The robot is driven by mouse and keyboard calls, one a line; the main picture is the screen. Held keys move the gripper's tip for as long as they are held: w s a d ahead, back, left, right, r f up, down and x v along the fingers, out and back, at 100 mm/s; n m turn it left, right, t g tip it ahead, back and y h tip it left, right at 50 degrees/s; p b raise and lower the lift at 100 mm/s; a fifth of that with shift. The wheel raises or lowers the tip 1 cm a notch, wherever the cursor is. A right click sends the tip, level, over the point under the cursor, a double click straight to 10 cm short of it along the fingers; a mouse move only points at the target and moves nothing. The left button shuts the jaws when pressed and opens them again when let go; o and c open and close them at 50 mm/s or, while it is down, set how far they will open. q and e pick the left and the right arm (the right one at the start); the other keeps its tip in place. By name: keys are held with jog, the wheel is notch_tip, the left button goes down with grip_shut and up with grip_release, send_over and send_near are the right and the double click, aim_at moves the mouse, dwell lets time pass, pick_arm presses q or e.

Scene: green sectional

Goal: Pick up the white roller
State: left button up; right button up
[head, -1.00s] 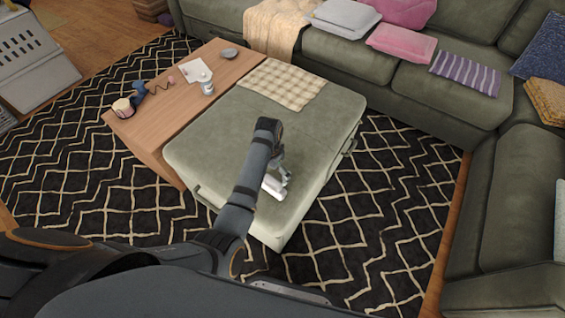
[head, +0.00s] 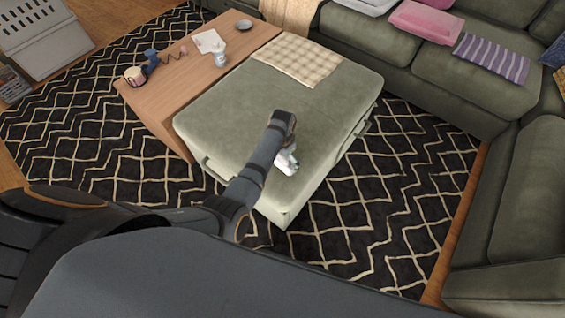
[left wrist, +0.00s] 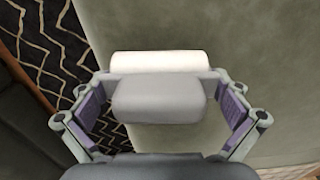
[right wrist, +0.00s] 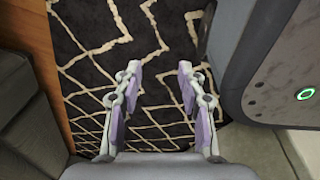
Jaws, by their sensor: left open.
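The white roller (left wrist: 160,62) lies on the green ottoman (head: 240,110); in the left wrist view it shows as a pale bar just beyond the fingers. My left gripper (left wrist: 160,88) is open, with its fingers spread wide around a grey block (left wrist: 158,100); I cannot tell whether that block belongs to the roller. In the head view my left gripper (head: 287,160) is low over the ottoman's near part, and the arm and gripper largely hide the roller. My right gripper (right wrist: 158,75) is open and empty above the patterned rug.
A wooden table (head: 185,85) beside the ottoman holds several small things. A checked cloth (head: 298,60) lies on the ottoman's far end. The green sectional (head: 470,85) runs along the back and right. Patterned rug (head: 400,200) lies open between ottoman and sofa.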

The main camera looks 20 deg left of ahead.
pick_arm(q)
jog(key=shift+c, duration=0.4)
jog(key=c, duration=0.8)
